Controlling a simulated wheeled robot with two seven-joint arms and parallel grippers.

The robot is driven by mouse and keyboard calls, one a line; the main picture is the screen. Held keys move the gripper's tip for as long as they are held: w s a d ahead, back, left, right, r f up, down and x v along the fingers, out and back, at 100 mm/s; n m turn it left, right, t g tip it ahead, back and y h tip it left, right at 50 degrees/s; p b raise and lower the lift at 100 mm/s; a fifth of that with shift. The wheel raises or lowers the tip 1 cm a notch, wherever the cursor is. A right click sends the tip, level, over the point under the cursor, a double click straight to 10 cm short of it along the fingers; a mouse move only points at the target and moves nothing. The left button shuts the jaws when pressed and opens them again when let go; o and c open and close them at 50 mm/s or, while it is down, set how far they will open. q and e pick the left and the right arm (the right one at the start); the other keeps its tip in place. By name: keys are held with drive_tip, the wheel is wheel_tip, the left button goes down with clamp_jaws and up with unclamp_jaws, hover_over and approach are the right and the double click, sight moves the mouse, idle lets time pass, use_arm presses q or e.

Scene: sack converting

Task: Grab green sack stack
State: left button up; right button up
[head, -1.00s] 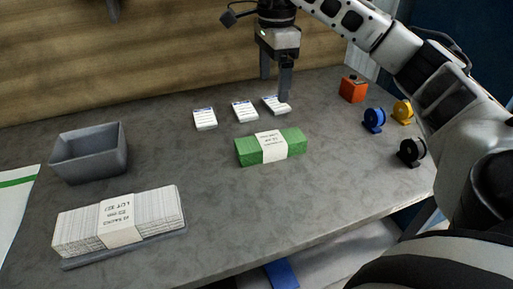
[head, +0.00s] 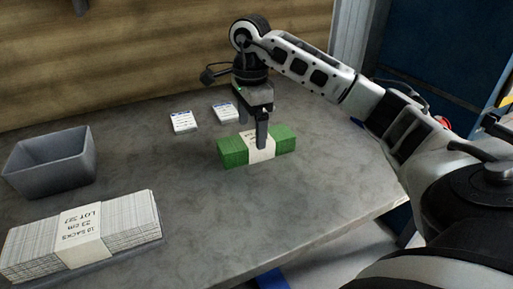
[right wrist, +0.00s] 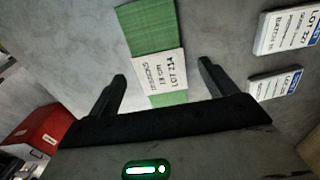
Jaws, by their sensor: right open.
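The green sack stack (head: 232,152) lies on the grey table with a white printed paper band around its middle. In the right wrist view the stack (right wrist: 150,30) runs between my open fingers. My right gripper (head: 253,132) is at the stack from above, one finger showing in front of the band; the other is mostly hidden. In the right wrist view the right gripper (right wrist: 163,72) has a finger on each side of the stack, with gaps showing. My left gripper is not in view.
A banded white sack stack (head: 135,220) lies at front left on a thin grey base. A grey bin (head: 50,165) stands behind it. White labelled cards (head: 183,122) lie behind the green stack. A red box (right wrist: 40,130) shows in the right wrist view. The table middle is clear.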

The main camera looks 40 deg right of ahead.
sight(254, 138)
drive_tip(key=f, duration=0.5)
drive_tip(key=shift+s+d+b, duration=0.1)
drive_tip(key=shift+d+b, duration=0.2)
drive_tip(key=c, duration=1.2)
drive_tip(key=shift+c, duration=0.2)
drive_tip(key=shift+r, duration=0.2)
